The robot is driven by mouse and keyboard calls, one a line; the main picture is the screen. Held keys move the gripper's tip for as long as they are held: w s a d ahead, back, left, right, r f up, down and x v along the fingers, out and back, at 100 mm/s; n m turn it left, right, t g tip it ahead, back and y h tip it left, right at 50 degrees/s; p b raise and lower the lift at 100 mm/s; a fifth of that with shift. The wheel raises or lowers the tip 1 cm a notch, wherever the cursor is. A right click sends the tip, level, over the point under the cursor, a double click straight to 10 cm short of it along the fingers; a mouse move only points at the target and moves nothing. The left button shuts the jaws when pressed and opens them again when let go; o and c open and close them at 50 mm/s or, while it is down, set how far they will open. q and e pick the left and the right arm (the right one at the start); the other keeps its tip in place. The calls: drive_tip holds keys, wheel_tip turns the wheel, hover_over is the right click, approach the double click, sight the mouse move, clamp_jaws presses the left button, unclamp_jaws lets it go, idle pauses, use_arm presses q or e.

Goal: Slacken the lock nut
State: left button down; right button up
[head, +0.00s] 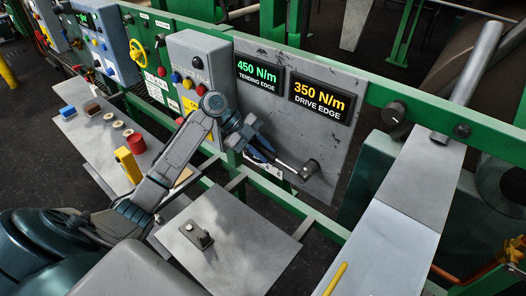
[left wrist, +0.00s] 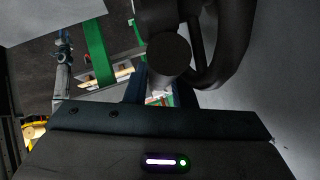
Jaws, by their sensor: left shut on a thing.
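My left gripper (head: 296,170) reaches from the left to the lower part of the grey panel (head: 341,135). It is shut on a dark handle (head: 311,167), a stubby round piece at the panel's lower edge. In the left wrist view the round dark end of the handle (left wrist: 168,55) is close up, beside a curved dark rim (left wrist: 238,45). The fingertips are mostly hidden. I cannot tell which part is the lock nut; a black knob (head: 395,112) sits on the green rail to the right. My right gripper is not in view.
The panel displays read 450 N/m, tending edge (head: 259,73), and 350 N/m, drive edge (head: 319,98). A grey control box (head: 198,65) stands left of them. A grey plate (head: 240,250) with a small dark block (head: 198,236) lies below my arm.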

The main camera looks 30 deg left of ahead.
use_arm(q)
drive_tip(key=shift+r, duration=0.2)
drive_tip(key=shift+d+r+y+p, duration=0.2)
drive_tip(key=shift+r+y+p, duration=0.3)
drive_tip(key=shift+y, duration=0.2)
drive_tip(key=shift+s, duration=0.35)
drive_tip(key=shift+w, duration=0.15)
idle(0.6)
drive_tip(key=shift+s+a+r, duration=0.1)
drive_tip(key=shift+s, duration=0.3)
drive_tip(key=shift+s+a, duration=0.1)
drive_tip(key=shift+s, duration=0.25)
idle(1.1)
idle(0.5)
idle(0.4)
